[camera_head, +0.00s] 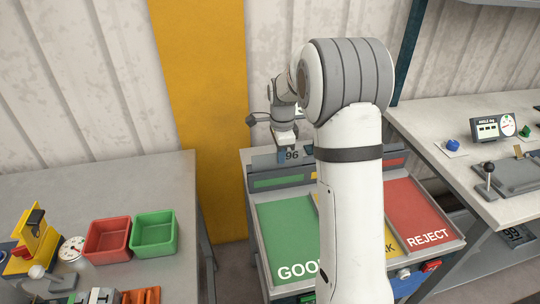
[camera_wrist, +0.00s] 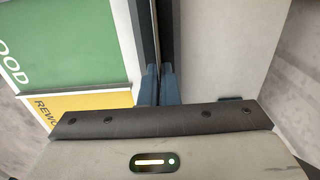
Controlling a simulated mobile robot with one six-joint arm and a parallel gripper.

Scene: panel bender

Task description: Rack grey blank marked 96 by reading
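The grey blank marked 96 (camera_head: 292,155) is upright behind the tray with the green panel, just above or in the rack at the back; I cannot tell which. In the wrist view the two fingers (camera_wrist: 158,85) are close together around a thin dark edge. The rack (camera_head: 278,181) has a green label strip on its front.
The sorting table holds a green GOOD panel (camera_head: 285,235), a yellow panel mostly hidden by my arm, and a red REJECT panel (camera_head: 420,212). A red bin (camera_head: 107,240) and a green bin (camera_head: 155,233) stand on the left bench. A gauge display (camera_head: 492,128) stands on the right bench.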

